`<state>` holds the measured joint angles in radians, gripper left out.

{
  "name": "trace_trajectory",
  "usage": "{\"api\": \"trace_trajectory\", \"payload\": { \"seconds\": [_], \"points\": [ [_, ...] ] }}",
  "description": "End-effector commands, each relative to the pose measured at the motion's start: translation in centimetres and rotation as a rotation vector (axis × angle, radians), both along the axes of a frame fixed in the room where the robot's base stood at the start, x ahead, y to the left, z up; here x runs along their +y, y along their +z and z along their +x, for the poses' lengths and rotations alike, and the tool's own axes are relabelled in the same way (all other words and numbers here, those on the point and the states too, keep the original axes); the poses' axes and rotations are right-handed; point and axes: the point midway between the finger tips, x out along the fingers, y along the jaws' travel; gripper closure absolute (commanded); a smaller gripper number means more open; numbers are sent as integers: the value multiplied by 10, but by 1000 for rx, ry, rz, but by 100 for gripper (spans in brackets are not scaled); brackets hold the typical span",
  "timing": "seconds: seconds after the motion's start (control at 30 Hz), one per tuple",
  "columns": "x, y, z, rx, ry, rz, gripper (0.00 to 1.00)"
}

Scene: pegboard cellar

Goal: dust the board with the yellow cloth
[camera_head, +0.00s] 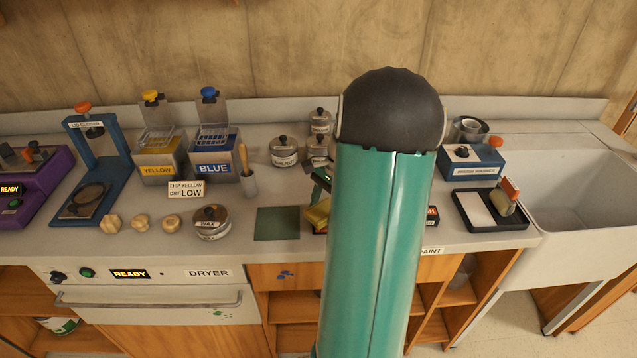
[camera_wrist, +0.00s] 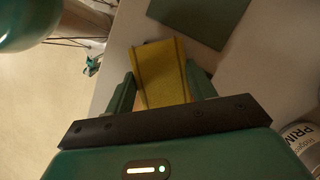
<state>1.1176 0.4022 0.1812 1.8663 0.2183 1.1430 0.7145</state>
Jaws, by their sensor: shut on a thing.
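The yellow cloth (camera_wrist: 163,85) is between the two fingers of my gripper (camera_wrist: 160,72) in the wrist view, and both fingers are shut on it. Its yellow edge also shows in the head view (camera_head: 317,214), just left of my arm, which hides the rest. A flat dark green square (camera_head: 277,223), the only board-like thing in view, lies on the counter left of the cloth. It also shows in the wrist view (camera_wrist: 203,18), just beyond the cloth, and looks clear of it. I cannot tell whether the cloth touches the counter.
A wax tin (camera_head: 211,222) stands left of the green square, and a brush in a cup (camera_head: 248,178) behind it. A primer can (camera_wrist: 305,143) is at the right of the wrist view. The counter's front edge is close. A sink (camera_head: 578,190) is at the right.

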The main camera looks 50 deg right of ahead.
Motion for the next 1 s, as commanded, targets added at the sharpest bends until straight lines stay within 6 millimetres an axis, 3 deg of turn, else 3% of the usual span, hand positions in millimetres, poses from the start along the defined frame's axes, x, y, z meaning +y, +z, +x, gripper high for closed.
{"api": "trace_trajectory", "payload": {
  "seconds": [0.2, 0.27, 1.0],
  "points": [
    [0, 3, 2, -1, 2, -1, 78],
    [0, 19, 3, -3, 3, -5, 78],
    [11, 77, 6, -1, 15, -1, 78]
  ]
}}
